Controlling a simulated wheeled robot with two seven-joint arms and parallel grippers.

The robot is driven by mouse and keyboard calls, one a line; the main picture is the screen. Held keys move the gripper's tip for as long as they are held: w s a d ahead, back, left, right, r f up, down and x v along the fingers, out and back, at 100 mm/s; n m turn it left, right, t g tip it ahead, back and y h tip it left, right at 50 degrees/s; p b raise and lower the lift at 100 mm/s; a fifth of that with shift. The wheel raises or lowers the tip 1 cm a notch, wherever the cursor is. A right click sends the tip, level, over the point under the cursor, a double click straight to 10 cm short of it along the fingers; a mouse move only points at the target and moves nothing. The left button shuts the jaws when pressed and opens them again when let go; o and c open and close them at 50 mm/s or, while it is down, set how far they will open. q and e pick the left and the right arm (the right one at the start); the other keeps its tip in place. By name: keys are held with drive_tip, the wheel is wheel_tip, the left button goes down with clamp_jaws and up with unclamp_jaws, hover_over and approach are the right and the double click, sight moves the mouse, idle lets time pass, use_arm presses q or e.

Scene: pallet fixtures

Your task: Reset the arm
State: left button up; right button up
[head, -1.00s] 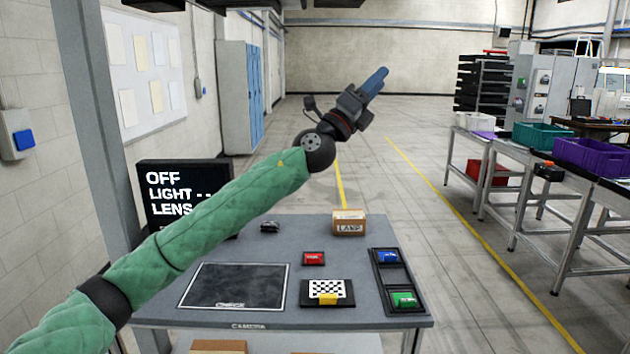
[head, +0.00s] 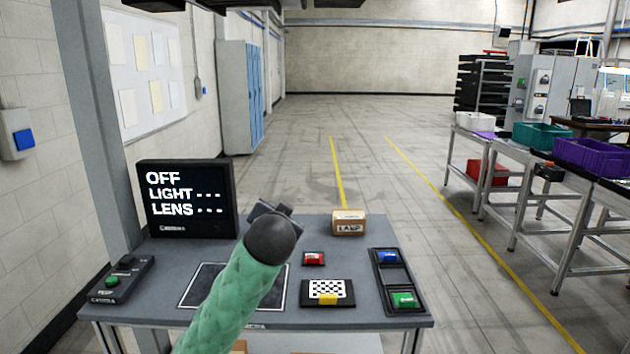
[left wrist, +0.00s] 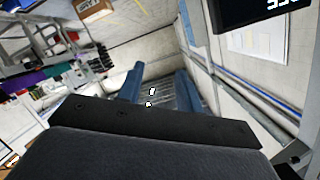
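My left arm reaches in from the bottom of the head view, its green sleeve (head: 235,305) ending in a dark round wrist joint (head: 273,238) above the table. The arm points away from me, so my left gripper's fingers are hidden behind the wrist there. In the left wrist view the two blue fingers of my left gripper (left wrist: 159,72) stand apart with nothing seen between them. My right gripper is in neither view.
The grey table (head: 345,235) holds a screen (head: 185,215) reading OFF, LIGHT, LENS, a button box (head: 120,280), a LAMP box (head: 348,228), a red block (head: 313,258), a checkered board (head: 325,288) and a two-slot tray (head: 388,272). Floor beyond is clear.

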use_arm(q)
drive_tip(key=s+a+f+n+g+h, duration=0.1)
drive_tip(key=s+a+f+g, duration=0.25)
drive_tip(key=s+f, duration=0.95)
drive_tip(key=s+a+f+n+g, duration=0.15)
drive_tip(key=s+f+g, duration=0.25)
drive_tip(key=s+f, duration=0.9)
drive_tip(key=s+a+f+n+g+h, duration=0.1)
drive_tip(key=s+a+f+g, duration=0.4)
drive_tip(key=f, duration=1.3)
drive_tip(key=s+d+f, duration=0.1)
drive_tip(key=s+f, duration=0.3)
drive_tip(key=s, duration=0.4)
drive_tip(key=s+d+f+g, duration=0.1)
drive_tip(key=s+f, duration=0.3)
drive_tip(key=s, duration=0.4)
drive_tip(key=shift+s+d+f, duration=0.2)
drive_tip(key=shift+d+f, duration=0.05)
